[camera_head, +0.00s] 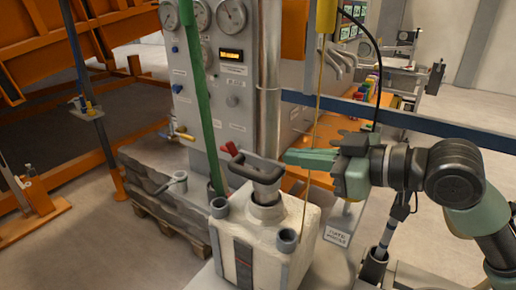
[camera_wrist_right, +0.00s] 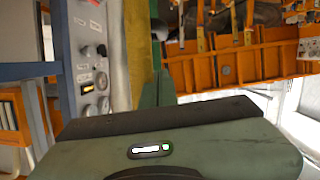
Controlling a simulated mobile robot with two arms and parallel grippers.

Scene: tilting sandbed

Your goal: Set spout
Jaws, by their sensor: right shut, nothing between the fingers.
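My right gripper (camera_head: 290,156) comes in from the right in the head view, with its green fingers together and nothing between them. The fingertips are just right of a dark looped handle (camera_head: 257,168) on top of a pale block-shaped container (camera_head: 262,240); I cannot tell if they touch it. My left gripper is not in view.
A grey control panel (camera_head: 232,80) with gauges stands behind the container. A green pole (camera_head: 198,90) and a thin yellow cord (camera_head: 316,120) rise close to the handle. A blue rail (camera_head: 425,124) crosses behind my right arm. Orange framing (camera_head: 30,60) stands at the left.

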